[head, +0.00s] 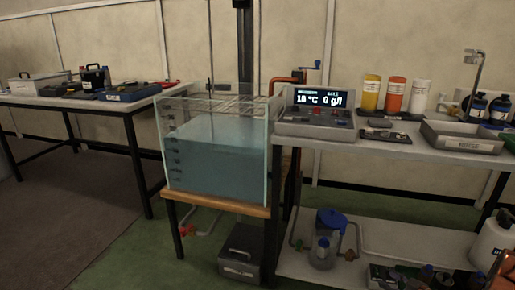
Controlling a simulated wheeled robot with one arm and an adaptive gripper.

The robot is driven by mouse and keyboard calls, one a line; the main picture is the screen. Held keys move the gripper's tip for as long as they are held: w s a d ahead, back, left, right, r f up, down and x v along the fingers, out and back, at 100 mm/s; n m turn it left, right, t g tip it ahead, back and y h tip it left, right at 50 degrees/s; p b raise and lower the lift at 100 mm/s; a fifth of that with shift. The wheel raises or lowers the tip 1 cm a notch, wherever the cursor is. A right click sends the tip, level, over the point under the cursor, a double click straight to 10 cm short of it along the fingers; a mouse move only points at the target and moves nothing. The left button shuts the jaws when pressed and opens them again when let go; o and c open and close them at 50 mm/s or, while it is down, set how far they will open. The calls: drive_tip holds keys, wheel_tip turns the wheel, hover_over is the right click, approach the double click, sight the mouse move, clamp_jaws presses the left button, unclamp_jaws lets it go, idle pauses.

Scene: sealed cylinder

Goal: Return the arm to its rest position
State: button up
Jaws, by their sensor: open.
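A glass tank (218,160) of bluish water stands on a wooden-topped stand (215,203) in the middle. A thin rod (210,55) runs down into the tank from above. A dark upright post (245,45) rises behind the tank. No sealed cylinder can be made out in the water.
A control box (316,112) with a lit display sits on the right bench (380,152), beside yellow, orange and white bottles and a grey tray (460,137). A left table (25,99) holds cases. Green floor (120,235) is open in front.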

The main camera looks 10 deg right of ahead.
wheel_tip(320, 180, up, 29)
drive_tip(key=w+m+g+h+p, duration=0.3)
drive_tip(key=g+h+p, duration=0.35)
drive_tip(key=p, duration=0.65)
drive_tip(key=s+a+r+m+g+h+p, duration=0.1)
drive_tip(key=s+a+r+p, duration=0.2)
drive_tip(key=r, duration=0.4)
drive_tip(key=s+a+r+m+h+p, duration=0.1)
drive_tip(key=s+a+r+h+p, duration=0.1)
drive_tip(key=s+a+r+p, duration=0.3)
drive_tip(key=s+a+r+g+y+p, duration=0.1)
drive_tip(key=s+a+r+p, duration=0.3)
drive_tip(key=s+a, duration=0.5)
drive_tip(key=s+a+r+g+y+p, duration=0.2)
drive_tip(key=s+a+r+g+p, duration=0.1)
drive_tip(key=s+a+r, duration=0.6)
drive_tip(key=s+a+r+m+g+y+p, duration=0.1)
drive_tip(key=s+a+r+p, duration=0.4)
drive_tip(key=s, duration=0.7)
drive_tip(key=a+r+g+y, duration=0.1)
drive_tip(key=a+r+g, duration=0.1)
drive_tip(key=a, duration=0.2)
drive_tip(key=shift+s, duration=0.1)
drive_tip(key=shift+c, duration=0.3)
